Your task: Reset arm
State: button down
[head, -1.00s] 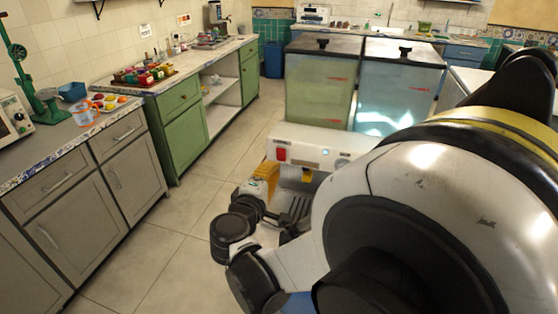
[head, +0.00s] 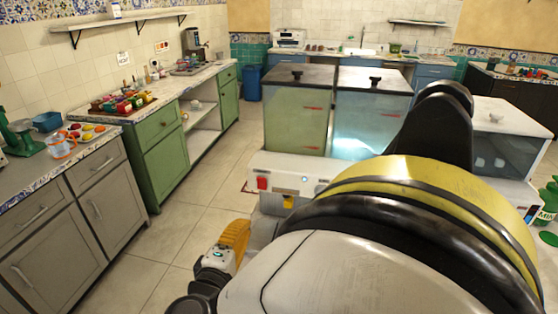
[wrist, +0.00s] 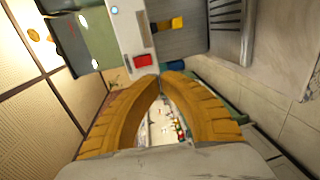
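My arm (head: 400,225), white with black joints and a yellow band, fills the lower right of the head view. My gripper (wrist: 161,76) shows in the wrist view as two ribbed orange-yellow fingers. Their tips meet or nearly meet, with a narrow gap lower down between them. No object shows held between the fingers. In the head view a yellow and grey part near the arm's end (head: 236,240) is low in the middle; the fingertips cannot be made out there.
Grey cabinets (head: 75,215) and green cabinets (head: 165,150) line the left wall. Two glass-sided cases (head: 298,115) stand ahead, and another white-topped case (head: 505,140) stands at right. Bare tiled floor (head: 185,225) lies between the left cabinets and my arm.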

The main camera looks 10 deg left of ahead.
jog(key=w+d+r+m+g+h, duration=0.15)
jog(key=d+m+g, duration=0.5)
jog(key=d, duration=1.55)
jog(key=s+d+m+g+y, duration=0.2)
jog(key=s+d+m+y, duration=0.1)
jog(key=s+d+m, duration=0.7)
jog(key=s+d, duration=0.2)
jog(key=s, duration=0.2)
jog(key=shift+d+r+g, duration=0.15)
jog(key=shift+r+g, duration=0.05)
jog(key=shift+g, duration=0.15)
